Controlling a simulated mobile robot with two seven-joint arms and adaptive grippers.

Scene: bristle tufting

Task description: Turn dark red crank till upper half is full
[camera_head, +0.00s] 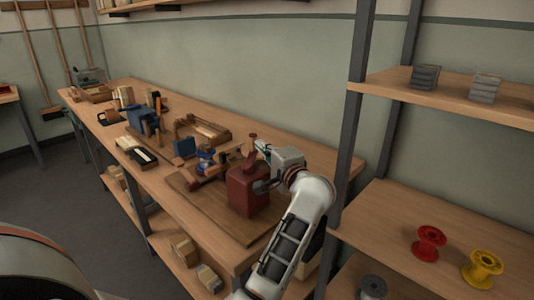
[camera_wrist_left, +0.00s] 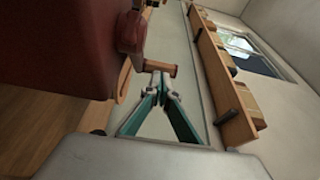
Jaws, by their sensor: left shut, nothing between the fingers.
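A dark red box-shaped machine (camera_head: 247,192) stands upright on a wooden board (camera_head: 205,205) on the bench, with a narrow red part (camera_head: 251,147) rising from its top. In the left wrist view its dark red body (camera_wrist_left: 70,40) fills the upper left. A crank with a brown arm and a wooden handle (camera_wrist_left: 160,67) sticks out of its side. My left gripper (camera_head: 262,148) is beside the machine's upper part. In the wrist view its teal fingers (camera_wrist_left: 158,88) are shut and empty, tips close to the handle; I cannot tell whether they touch. The machine's fill is not visible.
Brush blocks, a blue box (camera_head: 184,147) and tools crowd the bench left of the machine. A grey-posted shelf on the right holds a red spool (camera_head: 428,243) and a yellow spool (camera_head: 482,268). The wall is close behind the bench.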

